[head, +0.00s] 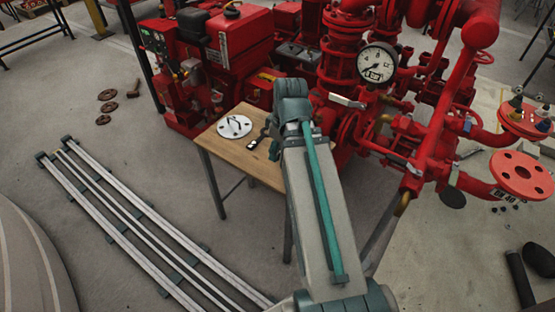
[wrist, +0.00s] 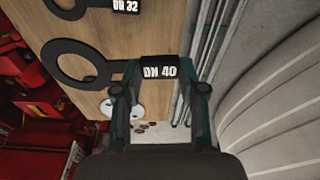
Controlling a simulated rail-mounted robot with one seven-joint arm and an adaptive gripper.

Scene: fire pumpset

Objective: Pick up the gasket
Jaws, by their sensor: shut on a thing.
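The black ring gasket with a "DN 40" tag (wrist: 85,65) shows in the wrist view. Its ring is at the left over the wooden tabletop, and its tag is between my fingertips. My gripper (wrist: 161,88) is shut on this gasket at the tag end. A second black gasket with a "DN 32" tag (wrist: 68,12) lies at the top left of the wrist view, partly cut off and clear of my fingers. In the head view my arm hides most of the gripper and the held gasket. I cannot tell how high the gasket is above the table.
The wooden table (head: 247,167) carries a white disc (head: 235,127) at its left. Red pump machinery (head: 215,50) stands behind, and red piping with a gauge (head: 377,64) and flange (head: 522,175) at right. Pale rails (head: 150,215) lie on the floor at left.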

